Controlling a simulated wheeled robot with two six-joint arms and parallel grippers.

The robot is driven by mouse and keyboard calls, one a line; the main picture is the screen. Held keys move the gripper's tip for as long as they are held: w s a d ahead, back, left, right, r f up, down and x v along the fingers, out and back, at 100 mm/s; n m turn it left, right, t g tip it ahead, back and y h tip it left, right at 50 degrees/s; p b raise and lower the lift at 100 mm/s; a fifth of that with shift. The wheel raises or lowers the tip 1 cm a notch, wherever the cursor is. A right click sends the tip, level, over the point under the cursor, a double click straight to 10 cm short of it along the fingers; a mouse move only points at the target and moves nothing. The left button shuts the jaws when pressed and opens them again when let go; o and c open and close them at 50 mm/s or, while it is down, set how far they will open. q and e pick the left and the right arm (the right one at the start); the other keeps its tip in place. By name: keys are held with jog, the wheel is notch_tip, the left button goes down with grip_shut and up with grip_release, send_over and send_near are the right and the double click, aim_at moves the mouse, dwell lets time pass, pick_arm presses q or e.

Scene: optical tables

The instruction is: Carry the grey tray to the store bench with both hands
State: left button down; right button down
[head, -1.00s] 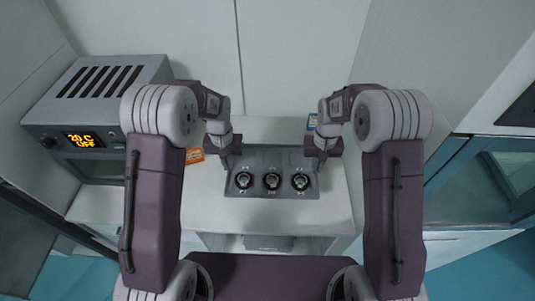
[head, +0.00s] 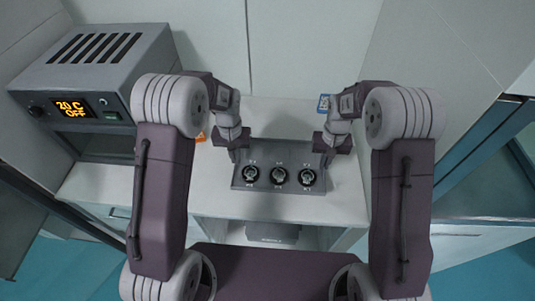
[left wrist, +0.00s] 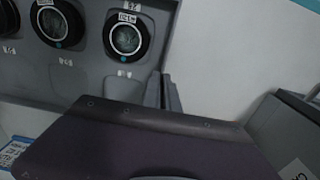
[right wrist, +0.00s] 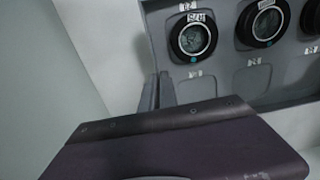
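The grey tray (head: 279,188) is in the middle of the head view, above or on the white bench; I cannot tell if there is a gap beneath it. In the left wrist view the fingers (left wrist: 166,92) close together at the tray's edge. In the right wrist view the fingers (right wrist: 157,92) do the same. Both appear shut on the tray.
The white bench (head: 345,200) lies under the tray. A grey box with a lit "20 C OFF" display (head: 72,107) stands at left. An orange card (head: 201,137) and a blue card (head: 324,103) lie behind my arms. Teal floor (head: 75,265) shows at lower left.

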aim_at(237, 166)
pick_arm(q)
jog(key=shift+f, duration=0.2)
pick_arm(e)
jog(key=shift+f, duration=0.2)
